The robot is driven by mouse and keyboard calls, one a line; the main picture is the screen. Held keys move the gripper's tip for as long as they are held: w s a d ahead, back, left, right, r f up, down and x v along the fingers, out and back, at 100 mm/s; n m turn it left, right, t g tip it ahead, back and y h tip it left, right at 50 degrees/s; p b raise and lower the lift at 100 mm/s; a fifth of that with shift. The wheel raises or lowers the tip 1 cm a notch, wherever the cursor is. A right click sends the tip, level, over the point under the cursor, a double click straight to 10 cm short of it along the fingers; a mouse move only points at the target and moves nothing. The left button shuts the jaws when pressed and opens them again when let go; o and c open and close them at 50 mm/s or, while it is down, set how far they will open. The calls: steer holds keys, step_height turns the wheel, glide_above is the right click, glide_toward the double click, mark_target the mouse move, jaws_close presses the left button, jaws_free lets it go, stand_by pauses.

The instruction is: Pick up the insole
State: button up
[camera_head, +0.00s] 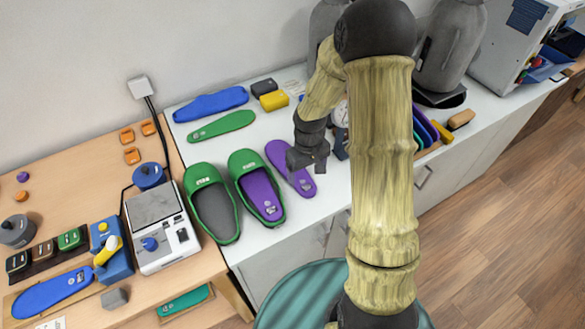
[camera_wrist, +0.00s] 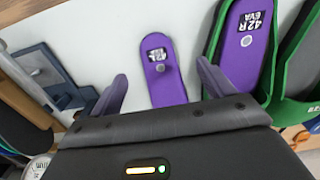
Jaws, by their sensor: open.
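A purple insole (camera_head: 282,160) lies flat on the white counter, right of a pair of green shoes. It also shows in the wrist view (camera_wrist: 165,82), labelled 42L, with a small round grey knob on it. My gripper (camera_head: 308,162) is just above this insole in the head view. In the wrist view my gripper (camera_wrist: 160,85) is open, its two fingers on either side of the insole and apart from it. A second purple insole (camera_wrist: 247,45), labelled 42R, sits inside a green shoe (camera_wrist: 283,80). The lower end of the loose insole is hidden by my gripper body.
The green shoes (camera_head: 212,205) stand close to the left. A blue insole (camera_head: 210,103), a green insole (camera_head: 222,125) and a yellow block (camera_head: 274,101) lie behind. A grey-blue plate fixture (camera_wrist: 50,80) is on the other side. A rack of insoles (camera_head: 425,125) stands right.

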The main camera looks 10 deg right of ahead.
mark_target(306, 186)
steer(key=shift+f, duration=1)
steer(key=shift+w+d+f+p, duration=0.15)
steer(key=shift+f+p, duration=0.15)
steer(key=shift+f, duration=0.55)
steer(key=shift+w+a+f+p, duration=0.1)
steer(key=shift+w+f+p, duration=0.15)
steer(key=shift+f, duration=0.65)
steer(key=shift+w+d+f+p, duration=0.1)
steer(key=shift+f+p, duration=0.2)
steer(key=shift+f, duration=0.55)
steer(key=c, duration=1.1)
